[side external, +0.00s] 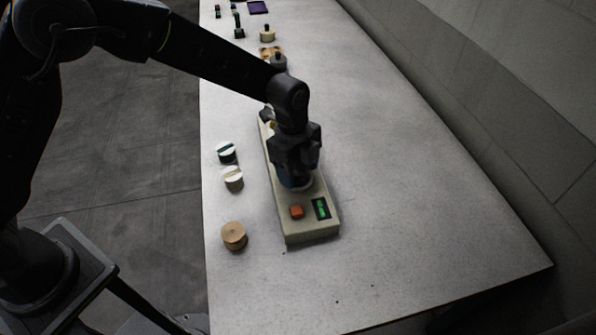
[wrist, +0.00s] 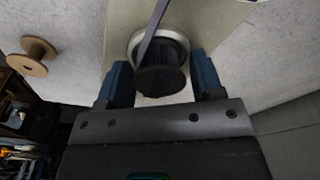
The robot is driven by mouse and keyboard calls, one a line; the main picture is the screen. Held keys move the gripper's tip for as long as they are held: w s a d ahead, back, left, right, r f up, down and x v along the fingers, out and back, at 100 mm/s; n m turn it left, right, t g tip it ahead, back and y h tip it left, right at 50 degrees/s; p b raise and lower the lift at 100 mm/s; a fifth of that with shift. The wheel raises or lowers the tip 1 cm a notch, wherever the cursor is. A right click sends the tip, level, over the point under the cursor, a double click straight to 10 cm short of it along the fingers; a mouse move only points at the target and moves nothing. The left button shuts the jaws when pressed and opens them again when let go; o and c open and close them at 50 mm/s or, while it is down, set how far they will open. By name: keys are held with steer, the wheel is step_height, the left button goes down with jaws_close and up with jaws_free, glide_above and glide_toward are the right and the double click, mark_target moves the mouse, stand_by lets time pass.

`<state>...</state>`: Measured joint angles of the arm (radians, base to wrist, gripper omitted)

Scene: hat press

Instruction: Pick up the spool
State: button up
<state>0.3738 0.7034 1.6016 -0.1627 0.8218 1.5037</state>
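A tan wooden spool (wrist: 38,48) with round flanges lies at the upper left of the wrist view, apart from my gripper. A tan round wooden piece (side external: 233,236), which looks like the same spool, is on the table left of the beige press unit's front end. My gripper (wrist: 162,78) is over the press unit (side external: 311,228), pointing down. Its blue fingers are open, on either side of a dark cylinder (wrist: 161,80), with a visible gap to each finger. The cylinder stands at a pale metal ring (wrist: 133,41); a grey strip crosses above it. My gripper hides this spot in the side view.
Small objects line the table's far end. The table's right side is clear.

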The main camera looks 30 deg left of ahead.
steer(key=c, duration=0.7)
steer(key=shift+c, duration=0.2)
steer(key=shift+r, duration=0.15)
